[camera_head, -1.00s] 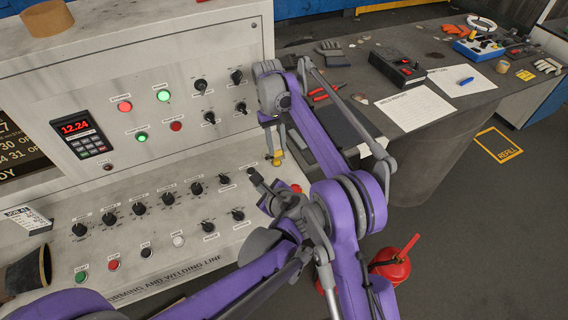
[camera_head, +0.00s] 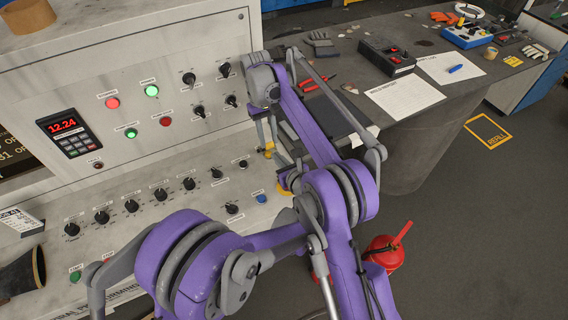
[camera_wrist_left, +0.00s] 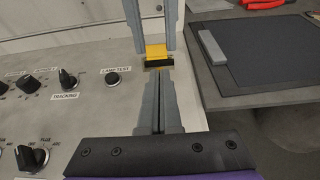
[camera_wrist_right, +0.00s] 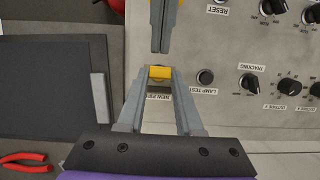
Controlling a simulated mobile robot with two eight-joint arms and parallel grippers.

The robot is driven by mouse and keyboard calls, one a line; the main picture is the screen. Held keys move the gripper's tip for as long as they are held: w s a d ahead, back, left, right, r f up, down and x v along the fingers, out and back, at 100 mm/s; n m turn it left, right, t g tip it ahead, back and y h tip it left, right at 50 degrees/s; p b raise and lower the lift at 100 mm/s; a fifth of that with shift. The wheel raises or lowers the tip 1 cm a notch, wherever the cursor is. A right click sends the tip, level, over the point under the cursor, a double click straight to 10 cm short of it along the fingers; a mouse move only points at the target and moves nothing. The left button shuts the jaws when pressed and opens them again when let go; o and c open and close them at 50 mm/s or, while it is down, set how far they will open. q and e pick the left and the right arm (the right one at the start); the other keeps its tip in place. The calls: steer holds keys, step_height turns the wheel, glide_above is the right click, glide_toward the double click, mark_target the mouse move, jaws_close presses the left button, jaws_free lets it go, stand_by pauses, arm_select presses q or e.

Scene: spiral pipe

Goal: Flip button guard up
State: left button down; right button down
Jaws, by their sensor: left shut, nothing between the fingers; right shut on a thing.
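The button guard is a small yellow flap (camera_head: 268,150) at the right end of the control panel's sloped face. My right gripper (camera_wrist_right: 160,74) comes from the far side and is shut on the guard, with one finger at each side. The guard (camera_wrist_left: 156,52) shows between its fingers in the left wrist view. My left gripper (camera_wrist_left: 159,74) is shut and empty, its tips just in front of the guard's near edge; I cannot tell whether they touch. In the head view my arms hide most of the left gripper. The button under the guard is hidden.
A black lamp test button (camera_wrist_right: 205,76) and a tracking knob (camera_wrist_left: 67,79) sit beside the guard. A blue button (camera_head: 261,199) is nearer. The grey table (camera_head: 405,150) holds a dark pad (camera_wrist_left: 262,58) close to the panel. Red pliers (camera_head: 320,82) lie there.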

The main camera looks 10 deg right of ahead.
arm_select(q)
steer(key=shift+w+a+f, duration=0.2)
steer(key=shift+w+f, duration=0.05)
steer(key=shift+w, duration=0.4)
